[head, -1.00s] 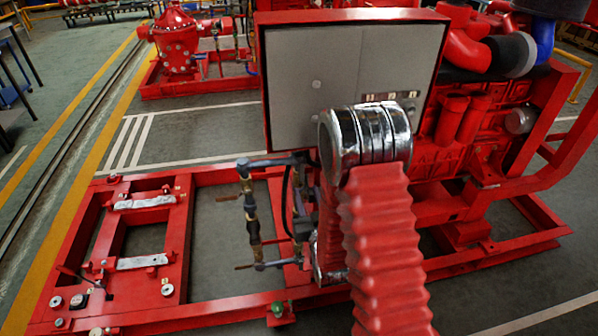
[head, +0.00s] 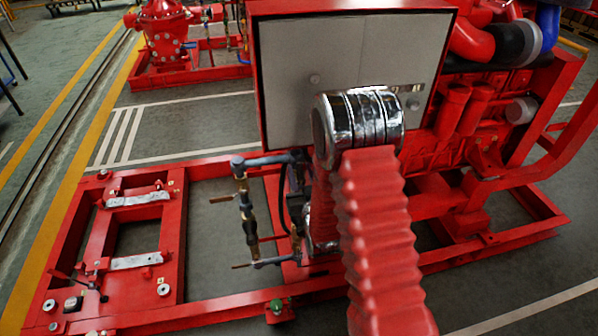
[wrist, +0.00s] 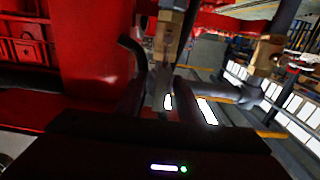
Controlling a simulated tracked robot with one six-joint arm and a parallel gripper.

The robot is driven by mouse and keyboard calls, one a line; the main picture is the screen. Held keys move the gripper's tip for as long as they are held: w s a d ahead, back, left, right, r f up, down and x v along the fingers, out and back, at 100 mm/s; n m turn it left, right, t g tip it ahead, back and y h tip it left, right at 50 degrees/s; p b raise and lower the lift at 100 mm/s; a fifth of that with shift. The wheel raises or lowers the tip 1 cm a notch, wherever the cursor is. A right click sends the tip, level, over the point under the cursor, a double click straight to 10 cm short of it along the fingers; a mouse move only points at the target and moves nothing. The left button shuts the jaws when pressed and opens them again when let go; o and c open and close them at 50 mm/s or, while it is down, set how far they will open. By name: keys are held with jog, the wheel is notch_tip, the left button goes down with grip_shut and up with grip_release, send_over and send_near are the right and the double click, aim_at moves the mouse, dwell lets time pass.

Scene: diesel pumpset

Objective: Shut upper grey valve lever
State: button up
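The upper valve lever (head: 222,199) is a small brownish handle pointing left from the upright valve pipe (head: 247,212) in the head view. A similar lower lever (head: 242,266) sits below it. A grey elbow pipe (head: 262,160) tops the assembly. My arm stands just to the right of the pipework and hides part of it. In the wrist view, my gripper (wrist: 160,106) shows two dark fingers with a gap between them, near a dark pipe (wrist: 222,90) and a brass-coloured fitting (wrist: 167,35). The picture is dark, and I cannot make out the upper lever there.
A grey-faced control panel (head: 345,75) rises behind my arm. The red engine (head: 455,125) is to its right. The red base frame (head: 175,235) extends left, with open floor (head: 225,245) inside it. A second red pumpset (head: 165,40) stands at the back.

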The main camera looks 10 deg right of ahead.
jog(key=shift+a, duration=0.1)
grip_shut()
dwell(0.5)
